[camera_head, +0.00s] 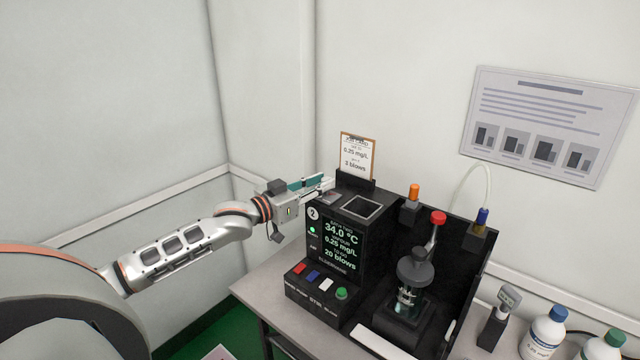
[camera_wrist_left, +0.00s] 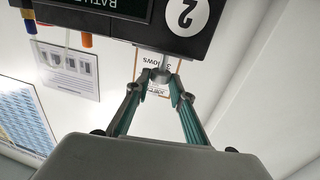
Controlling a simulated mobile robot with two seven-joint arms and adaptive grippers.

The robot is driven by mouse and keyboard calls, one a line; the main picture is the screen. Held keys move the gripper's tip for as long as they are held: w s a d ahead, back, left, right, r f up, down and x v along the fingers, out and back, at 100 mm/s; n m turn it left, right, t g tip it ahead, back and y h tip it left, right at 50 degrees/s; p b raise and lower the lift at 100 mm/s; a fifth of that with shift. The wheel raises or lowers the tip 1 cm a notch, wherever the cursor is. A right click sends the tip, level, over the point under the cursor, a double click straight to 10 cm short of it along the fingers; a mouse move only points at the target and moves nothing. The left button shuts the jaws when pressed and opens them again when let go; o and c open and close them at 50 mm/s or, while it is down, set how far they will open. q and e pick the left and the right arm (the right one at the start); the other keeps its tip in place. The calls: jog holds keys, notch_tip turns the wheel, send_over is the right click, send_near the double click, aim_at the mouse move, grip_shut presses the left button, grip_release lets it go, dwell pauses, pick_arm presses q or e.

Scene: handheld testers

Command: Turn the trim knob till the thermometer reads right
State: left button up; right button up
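A black tester unit (camera_head: 318,285) marked 2 stands on the table. Its screen (camera_head: 340,240) reads 34.0 °C, with 0.25 mg/L and 20 blows below. My left gripper (camera_head: 328,183) is at the unit's upper left side. In the left wrist view, where the scene is upside down, its fingers (camera_wrist_left: 160,76) close around a small grey knob-like piece (camera_wrist_left: 160,72) on a short stem at the unit's side. The fingertips hide most of this piece. A small device with a display (camera_head: 509,298) stands on a black block at the right; its reading is too small to tell.
A clipboard card (camera_head: 357,157) stands behind the unit. Beside the unit are a dark flask assembly (camera_head: 412,275), a red-capped stem (camera_head: 438,218) and tubing (camera_head: 488,178). Coloured buttons (camera_head: 312,275) line the unit's front. Bottles (camera_head: 543,332) stand at the right. The left side is open.

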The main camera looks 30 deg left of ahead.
pick_arm(q)
jog(key=shift+o, duration=1.3)
jog(key=shift+s+a+f, duration=0.1)
jog(key=shift+s+a, duration=0.05)
jog(key=shift+s, duration=0.3)
jog(key=v, duration=1.1)
